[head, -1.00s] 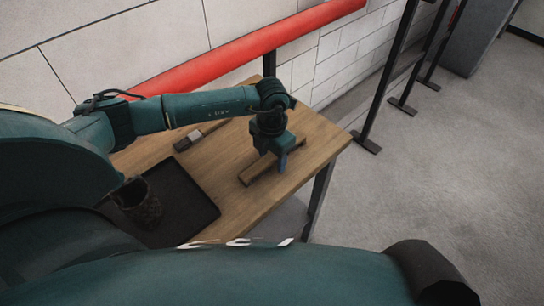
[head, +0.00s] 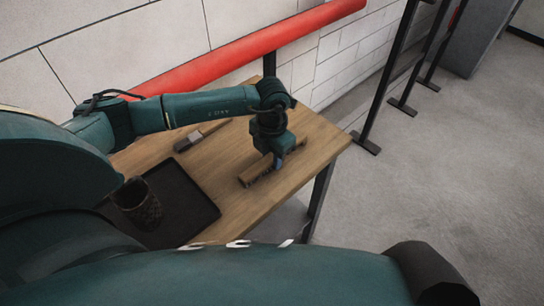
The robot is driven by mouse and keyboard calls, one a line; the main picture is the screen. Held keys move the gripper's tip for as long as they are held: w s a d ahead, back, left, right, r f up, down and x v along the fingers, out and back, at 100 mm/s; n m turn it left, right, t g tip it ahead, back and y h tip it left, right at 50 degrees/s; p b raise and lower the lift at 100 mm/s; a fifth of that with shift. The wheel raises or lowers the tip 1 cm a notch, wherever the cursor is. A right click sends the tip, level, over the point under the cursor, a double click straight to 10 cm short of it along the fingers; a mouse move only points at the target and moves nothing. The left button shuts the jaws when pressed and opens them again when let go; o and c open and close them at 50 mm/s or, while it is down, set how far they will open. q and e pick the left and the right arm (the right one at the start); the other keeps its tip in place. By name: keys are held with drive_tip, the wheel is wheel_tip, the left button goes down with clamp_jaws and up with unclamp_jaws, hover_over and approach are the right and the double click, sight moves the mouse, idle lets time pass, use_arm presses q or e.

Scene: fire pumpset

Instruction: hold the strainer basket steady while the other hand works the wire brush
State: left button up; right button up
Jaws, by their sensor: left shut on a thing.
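The strainer basket (head: 143,209), a dark mesh cup, stands on a black tray (head: 190,207) at the left of the table. My left gripper (head: 277,162) points down near the table's right end and is shut on a brown wooden bar (head: 256,172) lying at the tabletop. The fingertips are small and partly hidden. A tool with a grey-and-pale head and thin brown handle, which looks like the wire brush (head: 188,141), lies behind the tray, apart from the gripper. My right gripper is not in view.
The wooden table (head: 222,180) has bare room between the tray and the bar. A red pipe (head: 240,50) runs along the white block wall behind it. Black posts (head: 383,90) stand to the right, with open grey floor beyond.

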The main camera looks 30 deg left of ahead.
sight(272, 156)
use_arm(q)
wheel_tip(272, 156, up, 10)
drive_tip(key=shift+f+b, duration=0.1)
drive_tip(key=shift+b, duration=0.35)
